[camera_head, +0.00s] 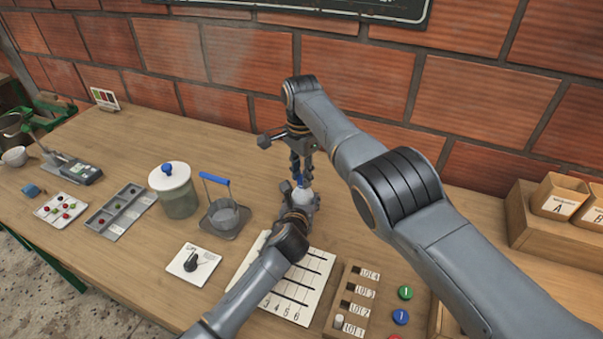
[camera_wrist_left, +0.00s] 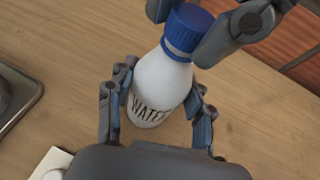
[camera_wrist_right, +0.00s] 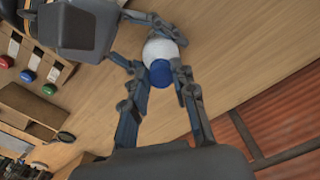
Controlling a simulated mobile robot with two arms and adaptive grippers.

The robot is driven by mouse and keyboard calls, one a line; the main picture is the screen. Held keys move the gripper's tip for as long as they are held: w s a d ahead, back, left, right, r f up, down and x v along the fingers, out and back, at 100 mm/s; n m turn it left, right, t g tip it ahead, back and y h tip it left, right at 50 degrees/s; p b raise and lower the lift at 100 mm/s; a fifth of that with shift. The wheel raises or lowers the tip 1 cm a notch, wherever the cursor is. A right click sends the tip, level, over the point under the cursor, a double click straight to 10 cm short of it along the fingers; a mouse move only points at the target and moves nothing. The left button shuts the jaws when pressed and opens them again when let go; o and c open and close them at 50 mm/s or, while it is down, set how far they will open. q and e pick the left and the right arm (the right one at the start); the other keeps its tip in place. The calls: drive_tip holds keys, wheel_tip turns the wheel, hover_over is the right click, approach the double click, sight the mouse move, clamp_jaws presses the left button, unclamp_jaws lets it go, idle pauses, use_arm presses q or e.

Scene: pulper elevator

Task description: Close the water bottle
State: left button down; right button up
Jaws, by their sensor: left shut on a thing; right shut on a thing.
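The white water bottle (camera_wrist_left: 157,95) stands on the wooden table, with part of its "WATER" lettering showing in the left wrist view. A blue cap (camera_wrist_left: 187,28) sits on its neck; I cannot tell how tightly. It also shows in the right wrist view (camera_wrist_right: 161,74). My left gripper (camera_wrist_left: 160,108) is shut around the bottle's body from the side. My right gripper (camera_wrist_right: 163,74) comes from above, its fingers shut on the blue cap. In the head view, the bottle (camera_head: 300,199) is partly hidden between both grippers.
A numbered sheet (camera_head: 277,280) lies in front under my left arm. A wooden lot rack (camera_head: 357,305) and coloured discs (camera_head: 401,316) are at the front right.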

use_arm(q)
drive_tip(key=shift+a+f, duration=0.1)
use_arm(e)
drive_tip(key=o, duration=0.7)
drive_tip(key=shift+d, duration=0.1)
drive_tip(key=shift+r, duration=2.25)
drive_tip(key=o, duration=0.6)
drive_tip(key=shift+c, duration=0.2)
wheel_tip(320, 180, up, 8)
drive_tip(key=shift+f, duration=0.25)
use_arm(q)
drive_tip(key=shift+c, duration=2.3)
unclamp_jaws()
